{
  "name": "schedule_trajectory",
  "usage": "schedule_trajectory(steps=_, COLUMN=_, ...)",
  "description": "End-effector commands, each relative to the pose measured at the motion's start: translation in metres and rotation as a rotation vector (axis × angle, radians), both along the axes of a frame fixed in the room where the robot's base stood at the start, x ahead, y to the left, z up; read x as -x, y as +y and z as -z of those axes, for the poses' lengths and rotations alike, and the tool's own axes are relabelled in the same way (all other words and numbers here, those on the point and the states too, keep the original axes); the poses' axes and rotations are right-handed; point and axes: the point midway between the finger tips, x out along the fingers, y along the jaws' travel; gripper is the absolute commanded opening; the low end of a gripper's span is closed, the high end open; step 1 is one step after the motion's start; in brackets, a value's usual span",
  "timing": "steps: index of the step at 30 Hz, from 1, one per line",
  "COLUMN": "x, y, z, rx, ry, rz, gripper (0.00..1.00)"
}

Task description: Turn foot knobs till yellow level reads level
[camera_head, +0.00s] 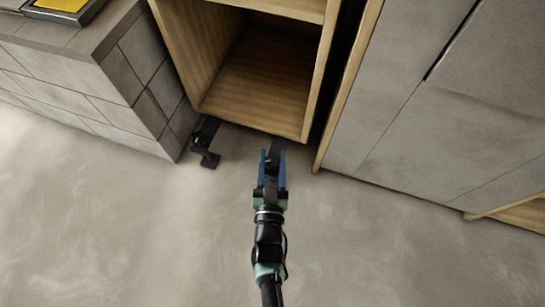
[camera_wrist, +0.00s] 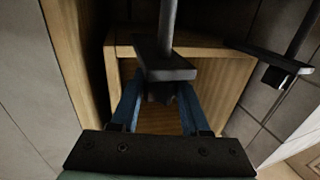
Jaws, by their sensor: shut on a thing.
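My gripper (camera_head: 271,158) has blue fingers and is low at the front bottom edge of the open wooden cabinet (camera_head: 258,85). In the wrist view its fingers (camera_wrist: 157,92) are shut on a dark foot knob (camera_wrist: 160,93), mostly hidden between them. That knob sits at a black foot with a flat plate (camera_wrist: 165,66) and a rod. A second black foot (camera_head: 207,146) stands left of my gripper in the head view; its knob also shows in the wrist view (camera_wrist: 276,78). A yellow thing (camera_head: 64,4), perhaps the level, is cut off at the top left; no reading shows.
The yellow thing lies in a dark-rimmed tray (camera_head: 88,13) on a grey tiled block (camera_head: 70,62) left of the cabinet. A grey-panelled unit (camera_head: 430,125) stands close on the right. The concrete floor (camera_head: 130,235) in front is clear.

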Motion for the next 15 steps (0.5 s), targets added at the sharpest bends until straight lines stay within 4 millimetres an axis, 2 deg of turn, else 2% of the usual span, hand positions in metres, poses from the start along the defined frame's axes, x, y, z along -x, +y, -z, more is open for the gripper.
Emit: schedule_trajectory(steps=15, x=0.0001, y=0.0007, z=0.0002, rx=0.000, ry=0.005, rz=0.316, gripper=0.00)
